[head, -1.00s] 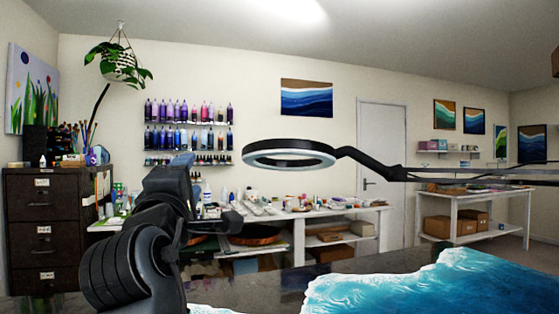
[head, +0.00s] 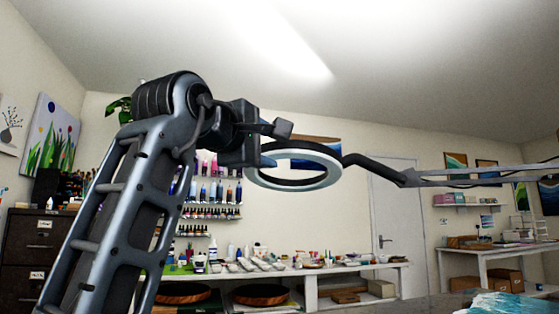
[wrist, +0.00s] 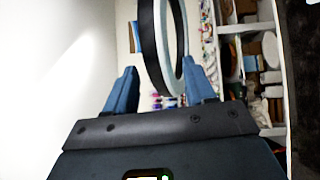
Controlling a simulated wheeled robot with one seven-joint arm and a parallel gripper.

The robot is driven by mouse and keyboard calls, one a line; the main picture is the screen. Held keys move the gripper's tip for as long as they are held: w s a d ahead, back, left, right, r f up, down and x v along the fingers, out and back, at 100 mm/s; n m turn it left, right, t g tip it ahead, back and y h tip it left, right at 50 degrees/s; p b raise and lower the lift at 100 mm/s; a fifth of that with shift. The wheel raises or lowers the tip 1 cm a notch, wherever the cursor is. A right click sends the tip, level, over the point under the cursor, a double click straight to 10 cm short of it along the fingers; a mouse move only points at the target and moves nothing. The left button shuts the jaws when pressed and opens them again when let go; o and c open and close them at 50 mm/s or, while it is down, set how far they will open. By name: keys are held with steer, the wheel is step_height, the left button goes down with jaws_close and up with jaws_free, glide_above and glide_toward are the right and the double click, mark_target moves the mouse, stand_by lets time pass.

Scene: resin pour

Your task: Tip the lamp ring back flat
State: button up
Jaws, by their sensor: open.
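The lamp ring (head: 333,170), black on its outer side with a pale inner face, hangs from a dark jointed arm (head: 375,167) that reaches in from the right. In the head view it shows as a slightly tilted oval. My gripper (head: 276,138) is at its upper left edge and overlaps it in the picture. In the wrist view the ring (wrist: 151,45) stands nearly edge-on between the two blue fingers of my open gripper (wrist: 160,72). A gap shows by the left finger; the right finger lies close to the pale side, and I cannot tell if it touches.
A white workbench (head: 330,270) with bottles and small items runs along the back wall. Shelves of bottles (head: 212,212) hang behind my arm. A blue resin piece (head: 505,305) is at the lower right. The air around the ring is otherwise clear.

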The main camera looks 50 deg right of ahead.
mark_target(276, 151)
steer(key=x, duration=0.6)
jaws_close()
stand_by(0.5)
